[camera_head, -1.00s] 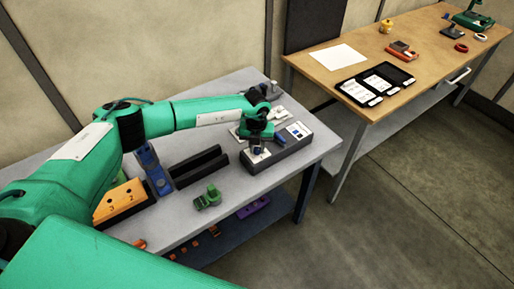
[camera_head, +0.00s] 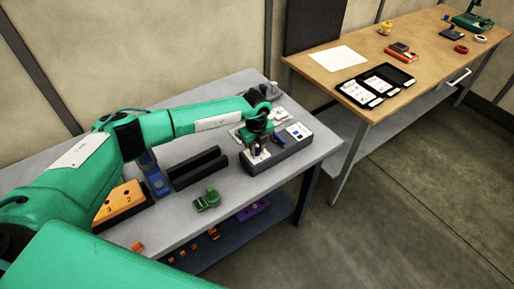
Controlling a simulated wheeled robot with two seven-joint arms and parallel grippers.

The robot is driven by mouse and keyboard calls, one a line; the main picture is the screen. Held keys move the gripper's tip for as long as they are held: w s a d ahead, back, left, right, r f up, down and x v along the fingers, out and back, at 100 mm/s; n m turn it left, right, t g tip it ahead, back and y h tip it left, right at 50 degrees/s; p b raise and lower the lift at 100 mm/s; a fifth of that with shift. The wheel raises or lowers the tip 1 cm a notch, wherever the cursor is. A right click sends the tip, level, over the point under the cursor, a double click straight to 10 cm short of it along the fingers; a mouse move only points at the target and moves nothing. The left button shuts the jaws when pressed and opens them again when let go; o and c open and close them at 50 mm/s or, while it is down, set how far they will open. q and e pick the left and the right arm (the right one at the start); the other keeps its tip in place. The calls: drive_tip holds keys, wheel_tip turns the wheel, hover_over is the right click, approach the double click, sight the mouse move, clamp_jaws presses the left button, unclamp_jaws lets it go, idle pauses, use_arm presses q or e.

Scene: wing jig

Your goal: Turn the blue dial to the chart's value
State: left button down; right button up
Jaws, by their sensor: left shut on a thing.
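A dark grey box (camera_head: 290,150) stands near the right end of the grey table. My left gripper (camera_head: 258,150) points down at the left part of its top and is shut on the blue dial there. The fingers and wrist cover most of the dial, so its setting cannot be read. A white label with blue marks (camera_head: 298,130) lies on the right part of the box top. A small dark blue part (camera_head: 280,138) sits between them. Which sheet is the chart cannot be told; the print is too small. My right gripper is not in view.
On the grey table (camera_head: 235,225) are a black slotted block (camera_head: 198,169), a green part (camera_head: 207,199) and an orange numbered block (camera_head: 119,203). A wooden table (camera_head: 345,62) behind holds a black tray (camera_head: 411,80) with white cards and a white sheet (camera_head: 338,58).

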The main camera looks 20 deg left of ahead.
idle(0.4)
use_arm(q)
drive_tip(key=c, duration=1.2)
unclamp_jaws()
drive_tip(key=shift+r, duration=0.1)
wheel_tip(320, 180, up, 14)
drive_tip(key=b, duration=0.4)
drive_tip(key=shift+f+b, duration=0.2)
drive_tip(key=shift+b, duration=0.15)
drive_tip(key=shift+s+a+f, duration=0.1)
